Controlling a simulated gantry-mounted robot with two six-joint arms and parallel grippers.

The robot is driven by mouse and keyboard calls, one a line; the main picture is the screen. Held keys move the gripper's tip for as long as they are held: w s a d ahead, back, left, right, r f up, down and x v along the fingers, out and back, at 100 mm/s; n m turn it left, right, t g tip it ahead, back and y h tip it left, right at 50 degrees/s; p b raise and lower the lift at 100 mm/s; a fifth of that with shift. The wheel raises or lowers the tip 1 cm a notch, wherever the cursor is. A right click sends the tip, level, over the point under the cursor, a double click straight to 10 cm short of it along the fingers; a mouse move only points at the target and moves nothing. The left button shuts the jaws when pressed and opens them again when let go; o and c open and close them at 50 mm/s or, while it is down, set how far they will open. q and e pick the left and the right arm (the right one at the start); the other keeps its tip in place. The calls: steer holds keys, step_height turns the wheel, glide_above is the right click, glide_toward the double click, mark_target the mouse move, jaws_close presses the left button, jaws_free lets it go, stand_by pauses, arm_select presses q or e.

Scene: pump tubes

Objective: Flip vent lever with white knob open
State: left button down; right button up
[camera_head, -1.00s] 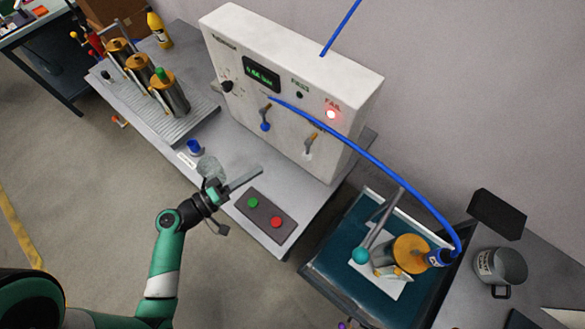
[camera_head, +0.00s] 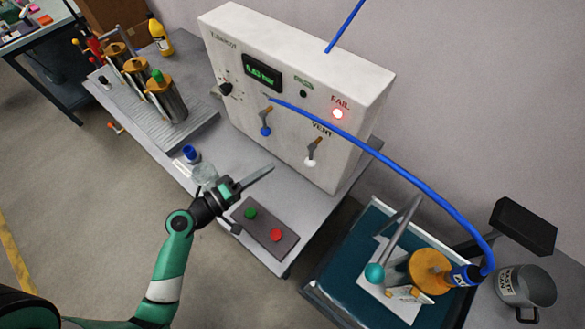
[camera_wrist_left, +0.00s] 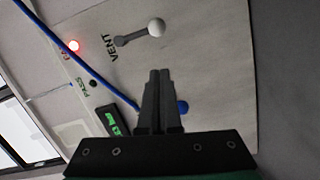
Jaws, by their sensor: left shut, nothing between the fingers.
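The vent lever (camera_head: 315,147) sits on the front of the white test box (camera_head: 215,60), below the word VENT. Its white knob (camera_head: 310,162) hangs down at the lever's lower end. In the left wrist view the white knob (camera_wrist_left: 156,27) is beyond my fingertips, apart from them. My left gripper (camera_head: 272,168) is shut and empty, in front of the box and left of the vent lever, above the grey bench. It also shows in the left wrist view (camera_wrist_left: 160,72). A second lever with a blue knob (camera_head: 265,131) is left of the vent lever. My right gripper is not visible.
A blue hose (camera_head: 390,172) arcs from the box to the pump (camera_head: 430,270) at the right. A button panel with green and red buttons (camera_head: 264,226) lies below my left gripper. Metal cylinders (camera_head: 166,96) stand on the left. The red FAIL light (camera_head: 338,114) is lit.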

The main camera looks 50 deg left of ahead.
mark_target(311, 156)
arm_select(q)
steer(key=w+d, duration=0.3)
steer(key=w, duration=0.4)
steer(key=shift+f, duration=0.45)
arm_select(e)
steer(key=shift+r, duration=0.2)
arm_select(q)
steer(key=shift+w+d, duration=0.1)
steer(key=shift+d, duration=0.1)
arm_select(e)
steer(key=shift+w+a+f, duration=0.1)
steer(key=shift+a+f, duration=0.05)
arm_select(q)
steer(key=shift+f+n, duration=0.1)
steer(key=shift+n, duration=0.2)
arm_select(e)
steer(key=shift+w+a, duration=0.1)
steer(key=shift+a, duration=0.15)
